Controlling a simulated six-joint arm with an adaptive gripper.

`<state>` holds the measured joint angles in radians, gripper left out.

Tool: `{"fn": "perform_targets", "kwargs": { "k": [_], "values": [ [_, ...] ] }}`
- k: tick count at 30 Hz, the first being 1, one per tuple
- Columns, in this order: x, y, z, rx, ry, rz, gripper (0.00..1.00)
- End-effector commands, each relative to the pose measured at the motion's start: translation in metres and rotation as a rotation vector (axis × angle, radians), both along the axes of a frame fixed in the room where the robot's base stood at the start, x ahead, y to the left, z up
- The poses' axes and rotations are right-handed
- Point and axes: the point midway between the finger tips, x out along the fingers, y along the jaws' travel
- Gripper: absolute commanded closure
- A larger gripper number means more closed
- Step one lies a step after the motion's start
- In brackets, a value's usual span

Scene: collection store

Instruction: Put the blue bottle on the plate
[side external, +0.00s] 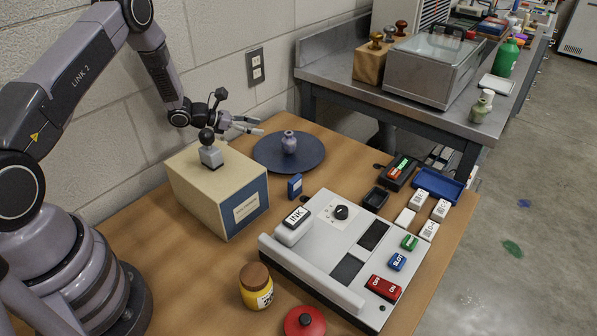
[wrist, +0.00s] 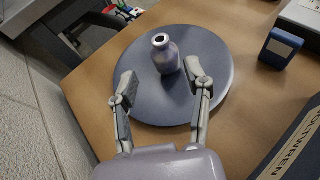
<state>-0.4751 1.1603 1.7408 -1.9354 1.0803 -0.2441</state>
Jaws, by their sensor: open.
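A small blue-grey bottle (side external: 289,142) stands upright on a round dark blue plate (side external: 268,158) at the back of the wooden table. In the wrist view the bottle (wrist: 165,54) stands on the plate (wrist: 213,52), with its open neck toward the camera. My gripper (side external: 250,124) is beside the bottle, to its left in the side view. In the wrist view my gripper (wrist: 162,84) is open, with one finger on each side of the bottle's near side. Gaps show between the fingers and the bottle, and the fingers hold nothing.
A cream box (side external: 207,190) with a stamp-like knob (side external: 209,150) on top stands just left of the plate. A small blue block (side external: 295,187) is near the plate's front edge. A white device (side external: 335,240) fills the table's right front.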

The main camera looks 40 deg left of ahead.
Motion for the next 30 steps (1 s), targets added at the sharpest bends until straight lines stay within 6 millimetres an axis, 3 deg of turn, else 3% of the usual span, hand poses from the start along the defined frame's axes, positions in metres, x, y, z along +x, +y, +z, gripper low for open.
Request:
{"fn": "perform_targets", "kwargs": {
  "k": [4, 8, 11, 14, 18, 21, 26, 30],
  "values": [
    [-0.012, 0.009, 0.007, 0.000, 0.000, 0.000, 0.51],
    [-0.015, 0.001, 0.026, 0.030, -0.022, -0.055, 0.51],
    [-0.020, -0.022, 0.068, 0.106, -0.072, -0.188, 0.51],
    [-0.041, -0.061, 0.130, 0.245, -0.150, -0.411, 0.51],
    [-0.097, -0.109, 0.203, 0.482, -0.267, -0.736, 0.51],
    [-0.145, -0.133, 0.242, 0.670, -0.350, -0.952, 0.51],
    [-0.228, -0.148, 0.284, 1.005, -0.473, -1.265, 0.51],
    [-0.295, -0.140, 0.303, 1.329, -0.563, -1.494, 0.51]
  ]
}}
